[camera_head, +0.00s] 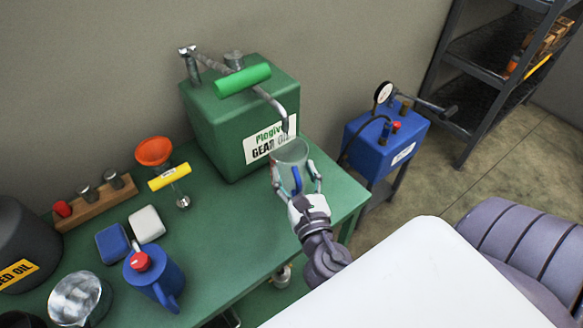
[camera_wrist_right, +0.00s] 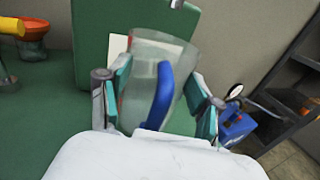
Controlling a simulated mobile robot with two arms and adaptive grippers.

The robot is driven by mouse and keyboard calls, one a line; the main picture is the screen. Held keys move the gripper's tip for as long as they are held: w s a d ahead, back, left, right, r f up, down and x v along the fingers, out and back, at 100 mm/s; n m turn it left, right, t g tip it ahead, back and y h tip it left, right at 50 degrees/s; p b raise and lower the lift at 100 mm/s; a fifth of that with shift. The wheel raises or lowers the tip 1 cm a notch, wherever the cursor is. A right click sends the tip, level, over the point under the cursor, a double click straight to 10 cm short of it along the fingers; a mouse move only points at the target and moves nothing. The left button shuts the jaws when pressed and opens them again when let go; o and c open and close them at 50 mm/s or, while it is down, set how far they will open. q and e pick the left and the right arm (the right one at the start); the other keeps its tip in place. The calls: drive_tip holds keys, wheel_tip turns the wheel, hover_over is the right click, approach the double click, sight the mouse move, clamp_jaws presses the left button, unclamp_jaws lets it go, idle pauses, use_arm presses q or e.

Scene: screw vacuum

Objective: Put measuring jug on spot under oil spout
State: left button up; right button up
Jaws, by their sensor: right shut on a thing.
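My right gripper (camera_head: 297,183) is shut on the measuring jug (camera_head: 290,152), a clear jug with a blue handle. The jug looks upright, just in front of the green gear oil tank (camera_head: 222,120) and below the tip of its curved spout (camera_head: 285,122). In the right wrist view the jug (camera_wrist_right: 152,75) stands between the two fingers (camera_wrist_right: 158,105), its blue handle facing my wrist. I cannot tell whether its base touches the table. The spot under the spout is hidden behind the jug and gripper. My left gripper is not in view.
The green table (camera_head: 225,222) holds an orange funnel (camera_head: 153,150), a yellow-handled tool (camera_head: 168,177), a blue can (camera_head: 155,278) and a metal container (camera_head: 78,298) at left. A blue machine with a gauge (camera_head: 385,145) stands beyond the right edge. The middle of the table is clear.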

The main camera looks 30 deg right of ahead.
sight(294, 183)
drive_tip(key=shift+x, duration=1.15)
drive_tip(key=shift+w+f, duration=0.1)
drive_tip(key=shift+f, duration=0.2)
wheel_tip(294, 183, down, 2)
drive_tip(key=shift+f+b, duration=0.2)
drive_tip(key=shift+b, duration=0.3)
drive_tip(key=shift+f, duration=0.3)
drive_tip(key=shift+f, duration=0.1)
drive_tip(key=o, duration=1.6)
